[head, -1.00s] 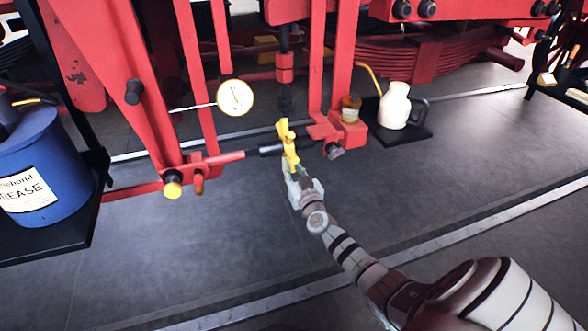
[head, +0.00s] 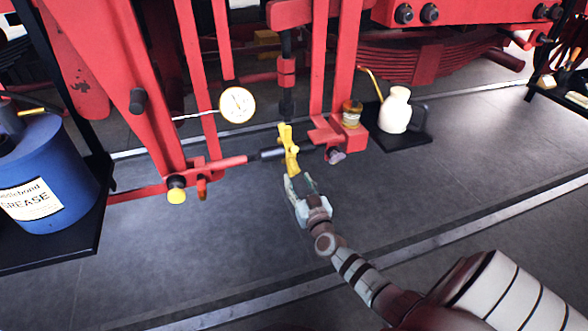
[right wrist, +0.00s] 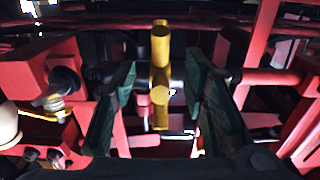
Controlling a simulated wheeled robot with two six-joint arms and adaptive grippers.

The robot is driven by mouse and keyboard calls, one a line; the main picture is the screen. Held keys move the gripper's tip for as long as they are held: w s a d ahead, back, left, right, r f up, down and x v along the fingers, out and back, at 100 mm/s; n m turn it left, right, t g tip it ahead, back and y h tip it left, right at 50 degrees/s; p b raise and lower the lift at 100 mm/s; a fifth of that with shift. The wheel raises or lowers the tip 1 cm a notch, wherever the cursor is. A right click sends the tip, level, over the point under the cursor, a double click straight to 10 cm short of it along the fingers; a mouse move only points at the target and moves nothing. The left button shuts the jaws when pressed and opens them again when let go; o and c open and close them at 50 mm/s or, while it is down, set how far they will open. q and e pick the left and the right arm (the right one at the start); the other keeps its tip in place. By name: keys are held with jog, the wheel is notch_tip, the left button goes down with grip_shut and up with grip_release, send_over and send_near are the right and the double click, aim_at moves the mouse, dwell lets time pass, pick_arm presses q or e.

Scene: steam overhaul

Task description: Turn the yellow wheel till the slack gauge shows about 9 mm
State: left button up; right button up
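The yellow wheel (head: 289,150) sits on a horizontal rod between red frame parts, near the middle of the head view. In the right wrist view the wheel (right wrist: 160,95) shows edge-on, with one spoke pointing at the camera. The round white slack gauge (head: 237,104) is to its upper left; its needle points roughly upward, but the scale is too small to read. My right gripper (head: 301,184) is just below and in front of the wheel. In the right wrist view its fingers (right wrist: 163,108) are apart, with visible gaps on both sides of the wheel. My left gripper is out of view.
A blue grease drum (head: 45,170) stands on a black shelf at left. A cream oil can (head: 396,108) stands on a black tray right of the wheel, beside a small amber jar (head: 352,112). Red bars surround the wheel. The floor in front is clear.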

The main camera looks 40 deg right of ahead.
aim_at(298, 174)
jog(key=s+r+p, duration=0.1)
jog(key=p, duration=0.1)
jog(key=s+r+p, duration=0.1)
jog(key=r+p, duration=0.1)
jog(key=p, duration=0.1)
jog(key=shift+s+a+r, duration=0.1)
jog(key=shift+a+r, duration=0.15)
jog(key=shift+a, duration=0.15)
jog(key=b+x, duration=0.1)
jog(key=x, duration=0.1)
jog(key=b+x, duration=0.1)
jog(key=x, duration=0.1)
jog(key=f+b+x, duration=0.1)
jog(key=shift+w+d+b, duration=0.15)
jog(key=shift+w+b, duration=0.25)
jog(key=shift+r, duration=0.25)
grip_shut()
